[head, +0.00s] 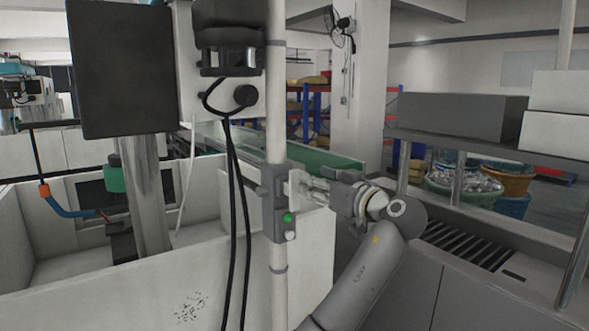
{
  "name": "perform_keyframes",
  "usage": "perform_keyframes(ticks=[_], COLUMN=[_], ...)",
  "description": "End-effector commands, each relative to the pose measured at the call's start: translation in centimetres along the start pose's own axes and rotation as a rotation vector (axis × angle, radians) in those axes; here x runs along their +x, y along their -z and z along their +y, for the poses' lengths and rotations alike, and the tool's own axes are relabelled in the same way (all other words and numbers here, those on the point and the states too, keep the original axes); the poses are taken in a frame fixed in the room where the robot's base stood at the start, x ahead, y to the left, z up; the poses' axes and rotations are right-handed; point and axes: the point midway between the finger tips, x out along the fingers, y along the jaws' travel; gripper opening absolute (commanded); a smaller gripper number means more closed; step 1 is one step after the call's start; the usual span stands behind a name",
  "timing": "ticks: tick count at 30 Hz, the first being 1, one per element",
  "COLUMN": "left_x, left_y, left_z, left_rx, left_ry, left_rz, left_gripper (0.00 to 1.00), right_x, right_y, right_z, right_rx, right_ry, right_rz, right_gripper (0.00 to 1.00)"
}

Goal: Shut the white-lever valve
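I cannot make out a white-lever valve for certain in the head view. A pale piece (295,181) shows beside the grey switch box (270,200) on the white upright pole; I cannot tell whether it is a lever. The box carries a green button and a white button. My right gripper (314,187) comes in from the lower right, with its fingers pointing left toward the box. It is close to the box, but I cannot tell whether it touches. Its fingers are small and seen edge-on, so their opening is unclear. My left gripper is out of view.
White tank walls (150,290) fill the lower left. Black cables (232,200) hang beside the pole (277,100). A blue and orange hose (68,212) is at far left. A grey counter with a slotted grate (465,243) lies at right, with baskets (465,185) beyond.

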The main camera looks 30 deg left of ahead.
Motion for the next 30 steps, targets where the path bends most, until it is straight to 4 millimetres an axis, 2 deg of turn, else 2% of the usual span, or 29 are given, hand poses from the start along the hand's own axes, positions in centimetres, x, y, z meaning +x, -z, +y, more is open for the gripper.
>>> perform_keyframes(ticks=[9,15,19,27,30], left_x=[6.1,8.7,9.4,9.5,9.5], left_y=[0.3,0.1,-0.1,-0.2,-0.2], left_z=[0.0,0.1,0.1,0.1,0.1], left_rx=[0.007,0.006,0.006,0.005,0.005], left_ry=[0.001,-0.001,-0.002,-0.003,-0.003], left_rz=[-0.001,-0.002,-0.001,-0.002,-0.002], left_gripper=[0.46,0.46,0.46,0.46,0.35], right_x=[-3.1,-4.1,-4.2,-4.2,-4.2], right_y=[0.2,0.1,0.1,0.1,0.1], right_z=[0.0,-0.1,-0.1,-0.1,-0.1], right_rx=[-0.002,-0.003,-0.003,-0.003,-0.003], right_ry=[0.001,0.002,0.002,0.002,0.002], right_rz=[-0.002,-0.003,-0.003,-0.003,-0.002], right_gripper=[0.40,0.40,0.40,0.40,0.40])
